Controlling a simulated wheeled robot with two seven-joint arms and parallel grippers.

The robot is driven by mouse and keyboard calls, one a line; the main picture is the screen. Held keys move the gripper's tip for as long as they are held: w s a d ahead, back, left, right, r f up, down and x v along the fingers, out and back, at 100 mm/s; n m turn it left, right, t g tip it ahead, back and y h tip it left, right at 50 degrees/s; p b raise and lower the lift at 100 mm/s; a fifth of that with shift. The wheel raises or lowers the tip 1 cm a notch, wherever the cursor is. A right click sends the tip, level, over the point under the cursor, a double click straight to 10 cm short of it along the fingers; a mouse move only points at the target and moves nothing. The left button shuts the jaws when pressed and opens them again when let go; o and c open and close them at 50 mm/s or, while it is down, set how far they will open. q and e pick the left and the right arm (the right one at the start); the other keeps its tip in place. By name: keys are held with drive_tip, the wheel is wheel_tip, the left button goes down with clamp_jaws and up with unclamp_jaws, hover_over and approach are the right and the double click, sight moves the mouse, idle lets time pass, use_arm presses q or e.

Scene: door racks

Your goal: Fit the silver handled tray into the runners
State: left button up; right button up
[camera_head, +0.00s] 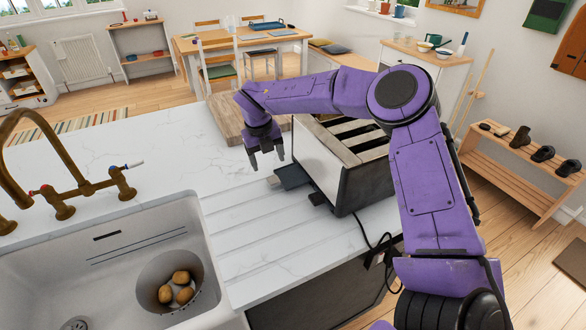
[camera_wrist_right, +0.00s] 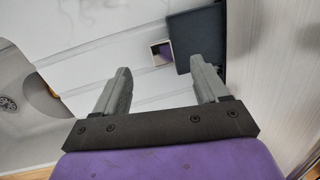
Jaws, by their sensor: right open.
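The dark grey tray (camera_head: 294,176) lies low at the left side of the toaster (camera_head: 318,165), with its small silver handle (camera_head: 273,181) pointing away from it. In the wrist view the tray (camera_wrist_right: 197,38) meets the toaster's side (camera_wrist_right: 268,75), and its square handle (camera_wrist_right: 155,45) sticks out left. I cannot tell whether its edge is inside the toaster; the runners are hidden. My right gripper (camera_head: 266,163) is open and empty, pointing down above the counter beside the tray. In the wrist view its fingers (camera_wrist_right: 160,78) are apart, near the handle and not around it. My left gripper is not in view.
A wooden board (camera_head: 232,122) lies behind the toaster. A black cord (camera_head: 366,236) hangs over the counter's front edge. The marble counter (camera_head: 165,140) left of the gripper is clear.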

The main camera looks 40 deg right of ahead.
sight(273, 178)
drive_tip(key=shift+s+d+f, duration=0.15)
drive_tip(key=shift+s+f, duration=0.1)
drive_tip(key=shift+f, duration=0.2)
drive_tip(key=shift+d+f+p, duration=0.1)
drive_tip(key=shift+f+p, duration=0.2)
drive_tip(key=shift+f, duration=0.1)
drive_tip(key=f+p, duration=0.1)
drive_tip(key=f, duration=0.2)
drive_tip(key=f+p, duration=0.1)
drive_tip(key=f, duration=0.1)
drive_tip(key=shift+w+d+f+p, duration=0.2)
drive_tip(key=shift+w+d+p, duration=0.1)
drive_tip(key=shift+d+p, duration=0.05)
drive_tip(key=shift+s, duration=0.1)
drive_tip(key=shift+s, duration=0.1)
drive_tip(key=shift+c, duration=1.3)
drive_tip(key=c, duration=1)
drive_tip(key=shift+c, duration=0.2)
